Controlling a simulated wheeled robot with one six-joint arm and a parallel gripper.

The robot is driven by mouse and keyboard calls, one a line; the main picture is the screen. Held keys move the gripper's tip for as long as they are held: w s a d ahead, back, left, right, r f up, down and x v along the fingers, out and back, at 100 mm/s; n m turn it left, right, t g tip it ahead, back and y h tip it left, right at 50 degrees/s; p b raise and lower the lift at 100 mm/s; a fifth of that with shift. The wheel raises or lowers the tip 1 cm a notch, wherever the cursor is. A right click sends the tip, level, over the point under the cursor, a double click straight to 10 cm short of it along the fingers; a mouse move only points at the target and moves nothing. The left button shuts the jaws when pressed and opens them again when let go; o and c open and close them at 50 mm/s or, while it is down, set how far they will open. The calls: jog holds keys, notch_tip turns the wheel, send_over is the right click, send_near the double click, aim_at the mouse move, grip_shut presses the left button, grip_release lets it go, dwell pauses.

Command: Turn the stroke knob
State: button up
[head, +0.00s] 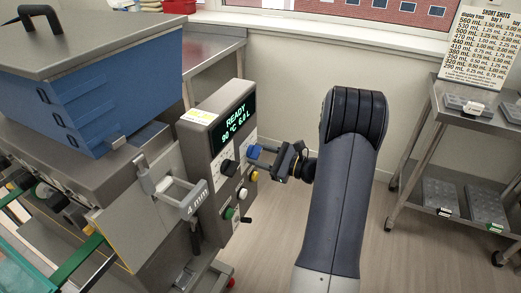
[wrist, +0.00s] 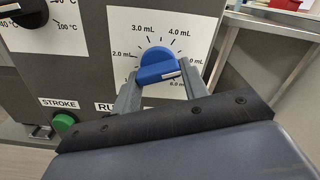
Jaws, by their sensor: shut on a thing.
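The blue knob (wrist: 157,64) sits on a white dial plate (wrist: 133,27) marked in mL on the grey control panel. Its white line points right, between the 4.0 and 6.0 mL marks. My gripper (wrist: 160,84) is shut on the knob, one finger on each side. In the head view, the blue knob (head: 254,151) shows at the panel's right edge with my gripper (head: 262,158) against it.
A black temperature knob (wrist: 28,12) is left of the dial, and a green button (wrist: 64,123) below left. The display (head: 234,122) reads READY, 90 °C, 6.8 L. A SHORT SHOTS sign (head: 482,45) stands on a cart (head: 425,125) at right. Floor is clear between.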

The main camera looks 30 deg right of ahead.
jog(key=shift+s+m+p, duration=0.1)
jog(key=shift+m+p, duration=0.6)
jog(key=shift+m, duration=0.6)
jog(key=shift+f, duration=0.1)
jog(key=shift+a, duration=0.1)
jog(key=o, duration=1)
jog(key=v, duration=1)
jog(key=shift+s+d, duration=0.3)
